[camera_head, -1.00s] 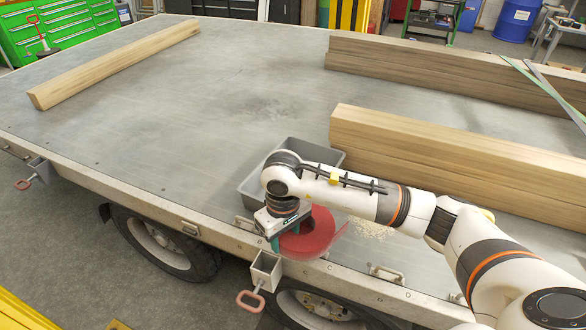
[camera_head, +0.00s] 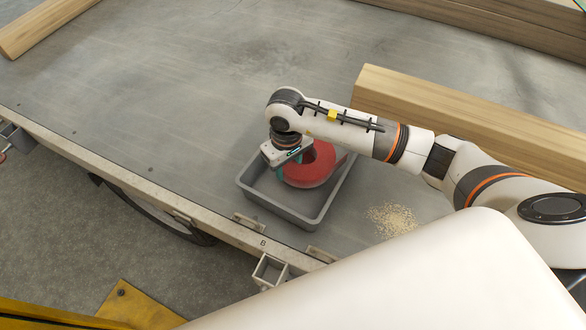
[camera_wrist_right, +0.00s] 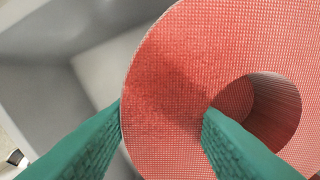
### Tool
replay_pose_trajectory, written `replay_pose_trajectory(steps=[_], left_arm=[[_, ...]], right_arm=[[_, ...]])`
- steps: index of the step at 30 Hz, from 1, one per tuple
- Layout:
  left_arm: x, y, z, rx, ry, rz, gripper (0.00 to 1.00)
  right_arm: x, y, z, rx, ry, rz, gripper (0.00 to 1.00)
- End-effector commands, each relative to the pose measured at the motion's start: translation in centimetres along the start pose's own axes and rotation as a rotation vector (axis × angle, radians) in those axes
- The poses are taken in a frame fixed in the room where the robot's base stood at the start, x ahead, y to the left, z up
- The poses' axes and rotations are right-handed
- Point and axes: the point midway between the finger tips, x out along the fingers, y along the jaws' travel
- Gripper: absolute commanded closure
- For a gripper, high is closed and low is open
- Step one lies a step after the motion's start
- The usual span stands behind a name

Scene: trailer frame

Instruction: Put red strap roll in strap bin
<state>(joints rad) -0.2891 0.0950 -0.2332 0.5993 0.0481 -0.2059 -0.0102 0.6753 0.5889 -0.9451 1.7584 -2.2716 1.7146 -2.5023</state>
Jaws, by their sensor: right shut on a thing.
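The red strap roll (camera_head: 309,166) is over the grey strap bin (camera_head: 318,219) in the head view, within the outline of its walls. Whether it touches the bin floor I cannot tell. My right gripper (camera_head: 283,172) is shut on one side of the roll's ring. In the right wrist view the green fingers (camera_wrist_right: 163,115) clamp the woven red roll (camera_wrist_right: 180,70), one outside and one in its centre hole. The grey bin wall and floor (camera_wrist_right: 60,70) show behind it. My left gripper is not in view.
The bin stands on the grey trailer bed (camera_head: 200,90) near its front edge. A timber beam (camera_head: 460,120) lies to the right. A patch of sawdust (camera_head: 393,219) is right of the bin. The bed left of the bin is clear.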

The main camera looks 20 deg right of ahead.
Motion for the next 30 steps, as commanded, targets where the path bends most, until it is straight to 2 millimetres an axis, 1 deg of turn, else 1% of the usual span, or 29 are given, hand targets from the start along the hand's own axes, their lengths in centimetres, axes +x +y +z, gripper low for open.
replay_pose_trajectory(steps=[5,9,12,19,24,25,28,29,30], left_arm=[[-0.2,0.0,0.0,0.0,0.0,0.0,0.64],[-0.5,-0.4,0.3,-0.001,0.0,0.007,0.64],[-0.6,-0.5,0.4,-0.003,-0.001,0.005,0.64],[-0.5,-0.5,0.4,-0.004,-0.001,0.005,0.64],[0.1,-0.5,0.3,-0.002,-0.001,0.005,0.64],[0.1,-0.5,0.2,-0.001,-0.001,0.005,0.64],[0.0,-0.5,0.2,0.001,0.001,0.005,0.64],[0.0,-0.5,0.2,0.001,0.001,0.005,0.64],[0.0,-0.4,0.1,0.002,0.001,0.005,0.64]], right_arm=[[1.3,0.0,0.0,0.0,0.0,0.001,0.92],[3.3,0.1,0.0,0.001,0.001,0.002,0.92],[4.2,0.0,0.0,0.001,0.0,0.001,0.92],[4.3,0.0,0.1,-0.001,-0.003,0.0,0.92],[4.8,0.0,0.1,-0.001,-0.004,-0.001,0.92],[4.8,0.0,0.1,-0.001,-0.002,-0.001,0.57],[4.7,0.0,0.0,-0.001,-0.002,-0.001,0.4],[4.7,0.0,0.0,-0.001,-0.002,-0.001,0.37],[4.7,0.0,0.0,-0.001,-0.002,-0.001,0.37]])
